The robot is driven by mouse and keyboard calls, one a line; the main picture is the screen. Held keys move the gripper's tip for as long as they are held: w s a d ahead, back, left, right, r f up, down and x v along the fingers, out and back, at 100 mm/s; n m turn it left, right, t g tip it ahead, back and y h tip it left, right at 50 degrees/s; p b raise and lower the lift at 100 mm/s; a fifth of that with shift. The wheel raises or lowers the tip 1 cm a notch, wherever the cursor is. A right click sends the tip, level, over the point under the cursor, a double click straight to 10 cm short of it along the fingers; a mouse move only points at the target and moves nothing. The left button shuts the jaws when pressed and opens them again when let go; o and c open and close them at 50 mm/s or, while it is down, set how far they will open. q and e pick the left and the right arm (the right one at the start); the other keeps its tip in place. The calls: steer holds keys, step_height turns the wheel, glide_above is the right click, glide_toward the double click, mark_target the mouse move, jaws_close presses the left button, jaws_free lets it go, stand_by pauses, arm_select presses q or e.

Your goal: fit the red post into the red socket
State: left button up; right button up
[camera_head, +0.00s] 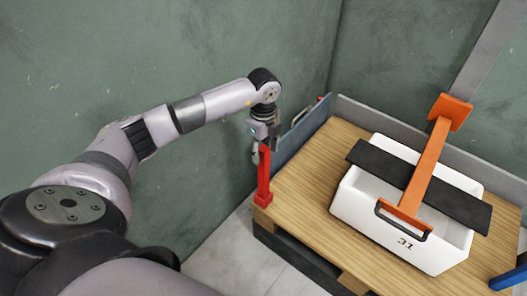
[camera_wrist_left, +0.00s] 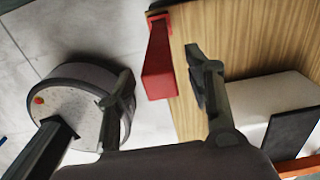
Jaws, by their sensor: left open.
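A red post (camera_head: 264,172) stands upright at the near left corner of the wooden table. Its foot is a wider red block (camera_head: 263,198); I cannot tell whether this block is the socket or part of the post. My left gripper (camera_head: 260,150) is at the top of the post, pointing down. In the left wrist view, the open fingers of the left gripper (camera_wrist_left: 162,75) lie on either side of the red post (camera_wrist_left: 159,68), with gaps showing. I see no grip on it. No separate red socket is seen. My right gripper is not in view.
A white bin (camera_head: 394,238) marked 31 stands on the wooden table (camera_head: 300,185). A dark board (camera_head: 455,204) lies across it under an orange lever (camera_head: 427,165). A blue part (camera_head: 509,279) shows at the right edge. Grey-blue panels (camera_head: 302,134) border the table's back left.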

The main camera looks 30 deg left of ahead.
arm_select(q)
step_height(320, 180, up, 11)
stand_by(0.3)
stand_by(0.4)
